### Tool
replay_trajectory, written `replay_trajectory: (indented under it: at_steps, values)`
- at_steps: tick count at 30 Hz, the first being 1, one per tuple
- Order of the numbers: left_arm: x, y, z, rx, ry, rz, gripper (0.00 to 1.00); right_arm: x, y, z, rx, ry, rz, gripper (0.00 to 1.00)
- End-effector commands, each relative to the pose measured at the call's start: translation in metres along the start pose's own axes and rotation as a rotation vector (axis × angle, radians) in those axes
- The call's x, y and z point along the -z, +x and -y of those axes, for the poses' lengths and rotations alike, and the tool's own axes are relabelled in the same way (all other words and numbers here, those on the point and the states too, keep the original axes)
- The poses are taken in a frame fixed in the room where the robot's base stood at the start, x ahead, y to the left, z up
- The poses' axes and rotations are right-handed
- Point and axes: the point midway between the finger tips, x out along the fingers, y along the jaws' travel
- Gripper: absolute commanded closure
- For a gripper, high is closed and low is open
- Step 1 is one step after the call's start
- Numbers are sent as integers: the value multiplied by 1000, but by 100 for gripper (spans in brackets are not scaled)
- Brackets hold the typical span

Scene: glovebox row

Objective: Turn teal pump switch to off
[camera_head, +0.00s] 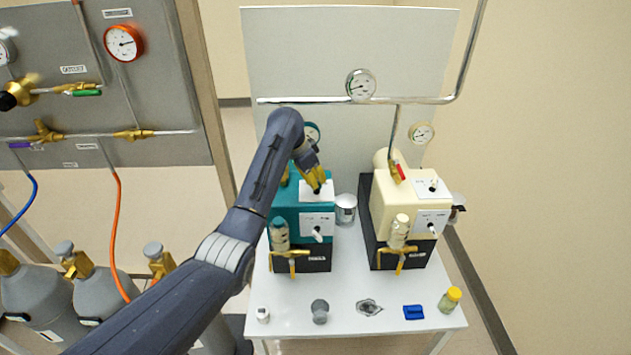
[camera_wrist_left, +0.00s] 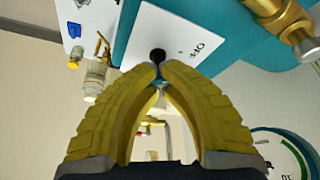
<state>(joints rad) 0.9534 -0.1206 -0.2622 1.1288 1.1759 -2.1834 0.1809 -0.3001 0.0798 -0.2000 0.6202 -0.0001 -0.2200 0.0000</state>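The teal pump (camera_head: 285,215) stands on the left of the white bench. A white plate on its top (camera_head: 308,190) carries a small switch with a black tip, which also shows in the wrist view (camera_wrist_left: 157,56). An "OFF" label, seen upside down, is on that plate (camera_wrist_left: 188,48). My left gripper (camera_head: 318,185) is over the top plate, and its yellow fingers (camera_wrist_left: 158,72) come together right at the black tip. I cannot tell whether they touch it. The switch's lower part is hidden behind the fingers. My right gripper is out of view.
A cream pump (camera_head: 400,210) stands to the right, with a metal canister (camera_head: 345,205) between the pumps. A pipe with a gauge (camera_head: 361,84) runs behind. Small items, including a blue block (camera_head: 413,312) and yellow-capped vial (camera_head: 450,299), line the bench's front. Gas cylinders (camera_head: 95,290) stand left.

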Motion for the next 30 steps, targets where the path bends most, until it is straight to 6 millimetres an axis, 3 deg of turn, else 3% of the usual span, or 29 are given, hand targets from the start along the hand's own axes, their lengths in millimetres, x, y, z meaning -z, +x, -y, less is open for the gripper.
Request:
replay_trajectory:
  at_steps: [8,13,23,30]
  values:
    - [-7,3,3,2,-6,14,59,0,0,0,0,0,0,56]
    - [-7,3,4,4,-7,14,35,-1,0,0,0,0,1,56]
    - [-3,0,2,1,-3,5,35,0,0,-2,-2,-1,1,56]
    - [-2,-22,2,3,-2,3,35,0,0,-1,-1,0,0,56]
